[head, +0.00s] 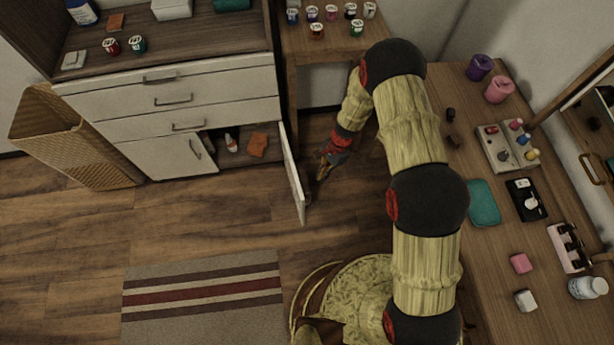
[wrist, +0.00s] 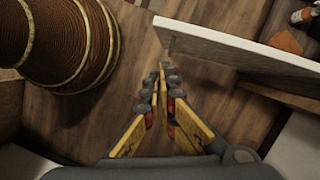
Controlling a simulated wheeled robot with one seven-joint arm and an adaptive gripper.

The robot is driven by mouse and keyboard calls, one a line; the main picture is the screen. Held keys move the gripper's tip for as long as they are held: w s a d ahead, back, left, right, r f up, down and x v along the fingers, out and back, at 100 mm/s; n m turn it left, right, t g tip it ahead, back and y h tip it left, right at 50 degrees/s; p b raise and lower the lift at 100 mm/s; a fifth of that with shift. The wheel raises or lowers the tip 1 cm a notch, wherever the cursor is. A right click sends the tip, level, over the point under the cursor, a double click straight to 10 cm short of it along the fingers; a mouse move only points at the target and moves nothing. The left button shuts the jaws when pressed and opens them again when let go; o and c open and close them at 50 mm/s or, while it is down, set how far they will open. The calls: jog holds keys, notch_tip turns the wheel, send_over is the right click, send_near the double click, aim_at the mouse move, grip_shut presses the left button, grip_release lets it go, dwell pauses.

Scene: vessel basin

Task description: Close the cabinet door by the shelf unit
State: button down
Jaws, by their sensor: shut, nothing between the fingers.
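The cabinet door (head: 293,172) is white and stands open, swung out from the right side of the low cabinet beneath the drawers. In the wrist view the door (wrist: 235,48) runs from upper middle to the right as a pale panel edge. My gripper (head: 321,177) is just right of the door's outer face, low over the floor. In the wrist view my gripper (wrist: 162,75) is shut and empty, its tips near the door's free edge with a small gap showing. The shelf unit (head: 165,100) holds the drawers and the cabinet.
Inside the open cabinet are a bottle (head: 231,142) and an orange item (head: 258,145). A wicker basket (head: 70,140) stands left. A desk (head: 500,240) with several items is right. A striped rug (head: 203,295) lies in front; the floor before the cabinet is clear.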

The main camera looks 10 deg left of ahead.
aim_at(297, 177)
jog(key=w+m+t, duration=0.2)
jog(key=w+m, duration=0.1)
jog(key=w, duration=0.2)
jog(key=s+a+f+b, duration=0.2)
jog(key=a+f+b, duration=0.2)
jog(key=f, duration=0.5)
jog(key=a, duration=0.2)
jog(key=shift+s+a+b, duration=0.15)
jog(key=shift+a+b, duration=0.15)
jog(key=shift+a, duration=0.05)
jog(key=shift+a, duration=0.1)
